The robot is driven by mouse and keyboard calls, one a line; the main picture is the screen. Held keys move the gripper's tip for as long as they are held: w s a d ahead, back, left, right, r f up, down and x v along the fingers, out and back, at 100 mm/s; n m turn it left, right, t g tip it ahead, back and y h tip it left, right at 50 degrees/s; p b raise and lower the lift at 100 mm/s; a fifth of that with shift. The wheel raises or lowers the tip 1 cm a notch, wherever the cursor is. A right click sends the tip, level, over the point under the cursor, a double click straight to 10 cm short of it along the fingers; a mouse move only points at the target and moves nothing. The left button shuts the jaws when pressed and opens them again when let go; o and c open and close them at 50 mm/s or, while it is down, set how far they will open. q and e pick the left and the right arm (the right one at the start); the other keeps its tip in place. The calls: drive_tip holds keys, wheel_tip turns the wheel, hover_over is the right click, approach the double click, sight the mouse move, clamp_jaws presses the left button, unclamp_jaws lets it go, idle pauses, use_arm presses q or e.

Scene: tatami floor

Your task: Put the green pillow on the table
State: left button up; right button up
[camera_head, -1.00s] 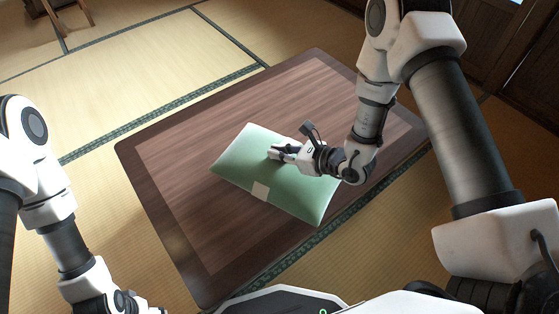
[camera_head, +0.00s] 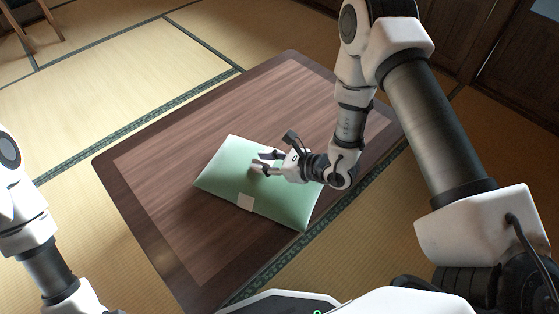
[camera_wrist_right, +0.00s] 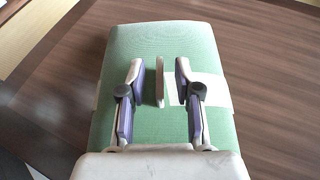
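The green pillow (camera_head: 285,195) lies on the dark wooden table (camera_head: 165,200), near its front right side, with one corner reaching the table's border. A pale patch (camera_head: 245,202) is on its near edge. My right gripper (camera_head: 256,162) is over the middle of the pillow, its fingers spread. In the right wrist view, the fingers (camera_wrist_right: 159,82) are apart above the green pillow (camera_wrist_right: 150,40), with a thin pale strip between them. I cannot tell whether the fingertips touch the cloth. My left gripper is out of view below the left edge of the head view.
Tatami mats (camera_head: 100,75) surround the low table. The left and far parts of the tabletop are clear. A wooden stand (camera_head: 35,30) is at the far left, and dark wooden panels (camera_head: 510,60) are at the upper right.

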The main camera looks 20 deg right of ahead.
drive_tip(key=p+v, duration=0.3)
drive_tip(key=v, duration=0.8)
drive_tip(key=shift+p, duration=0.35)
drive_tip(key=s+a+n+g, duration=0.1)
drive_tip(key=s, duration=0.1)
drive_tip(key=s+a+f+n+g+y, duration=0.1)
drive_tip(key=s+a+g, duration=0.1)
drive_tip(key=s, duration=0.1)
drive_tip(key=s+a+f+n+g+y, duration=0.1)
drive_tip(key=s+a+g, duration=0.1)
drive_tip(key=shift+s+a+f+n, duration=0.1)
drive_tip(key=shift+s+a+n, duration=0.05)
drive_tip(key=shift+s+n, duration=0.15)
drive_tip(key=s+d+f+n+g+h, duration=0.1)
drive_tip(key=s+f+n+g+h, duration=0.1)
drive_tip(key=s+n+g, duration=0.45)
drive_tip(key=s+f+n+g+h, duration=0.2)
drive_tip(key=s+n+g, duration=0.15)
drive_tip(key=s, duration=0.65)
drive_tip(key=s+d+f+n+h, duration=0.2)
drive_tip(key=d+f+n+h, duration=0.3)
drive_tip(key=d+n+h, duration=0.3)
drive_tip(key=w+a+f+n+t+y, duration=0.1)
drive_tip(key=w+f+n+t, duration=0.1)
drive_tip(key=w+n+t, duration=0.3)
drive_tip(key=shift+w+a, duration=0.2)
drive_tip(key=shift+w, duration=1.05)
